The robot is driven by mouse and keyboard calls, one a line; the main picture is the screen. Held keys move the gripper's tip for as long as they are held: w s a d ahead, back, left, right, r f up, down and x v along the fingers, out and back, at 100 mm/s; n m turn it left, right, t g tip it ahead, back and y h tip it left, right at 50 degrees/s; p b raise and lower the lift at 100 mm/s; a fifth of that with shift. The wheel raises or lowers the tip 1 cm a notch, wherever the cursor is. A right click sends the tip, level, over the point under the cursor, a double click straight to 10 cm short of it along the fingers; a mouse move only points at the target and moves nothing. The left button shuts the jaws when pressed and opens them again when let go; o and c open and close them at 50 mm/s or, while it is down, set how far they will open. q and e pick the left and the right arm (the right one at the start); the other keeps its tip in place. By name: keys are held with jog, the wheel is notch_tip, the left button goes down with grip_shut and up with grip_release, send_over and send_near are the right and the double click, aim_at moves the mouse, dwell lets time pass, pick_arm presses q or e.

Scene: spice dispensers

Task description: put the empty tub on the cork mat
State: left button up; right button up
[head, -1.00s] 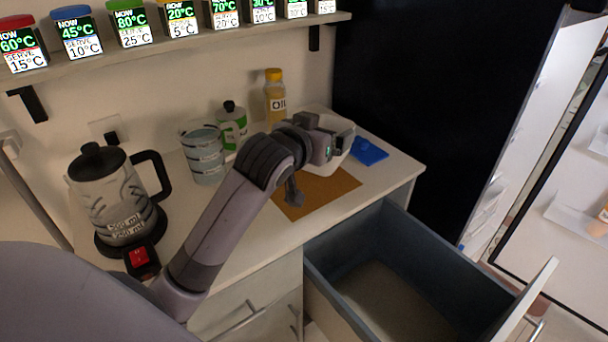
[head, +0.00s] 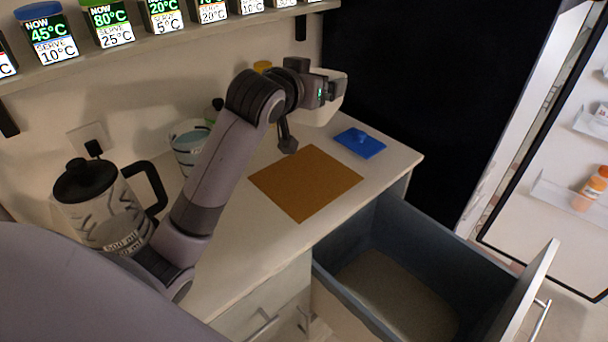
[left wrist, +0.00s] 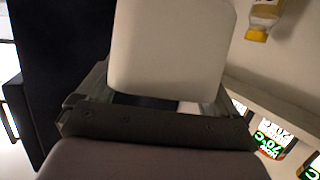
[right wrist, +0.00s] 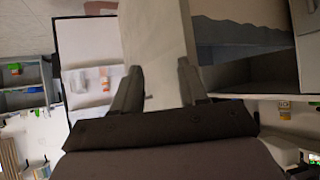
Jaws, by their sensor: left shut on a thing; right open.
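The tub (head: 325,114) is white and is held in the air above the back of the counter, behind the cork mat. My left gripper (head: 332,90) is shut on it. In the left wrist view the tub (left wrist: 170,45) fills the space between the fingers; its inside cannot be seen. The cork mat (head: 305,182) is a brown square lying flat on the counter, with nothing on it. My right gripper (right wrist: 158,85) is open and empty in the right wrist view, and is out of the head view.
A blue flat object (head: 360,142) lies right of the mat. An open drawer (head: 350,300) juts out below the counter. A kettle-like jug (head: 95,200) and a glass container (head: 188,140) stand to the left. A shelf of labelled dispensers (head: 107,25) runs above.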

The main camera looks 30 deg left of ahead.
pick_arm(q)
notch_tip(320, 180, down, 20)
jog(key=shift+r+b, duration=0.1)
jog(key=shift+b, duration=0.4)
jog(key=o, duration=0.9)
jog(key=shift+f, duration=0.2)
jog(key=shift+r, duration=0.1)
jog(key=shift+r, duration=0.15)
jog(key=v, duration=1.1)
jog(key=shift+s, duration=0.4)
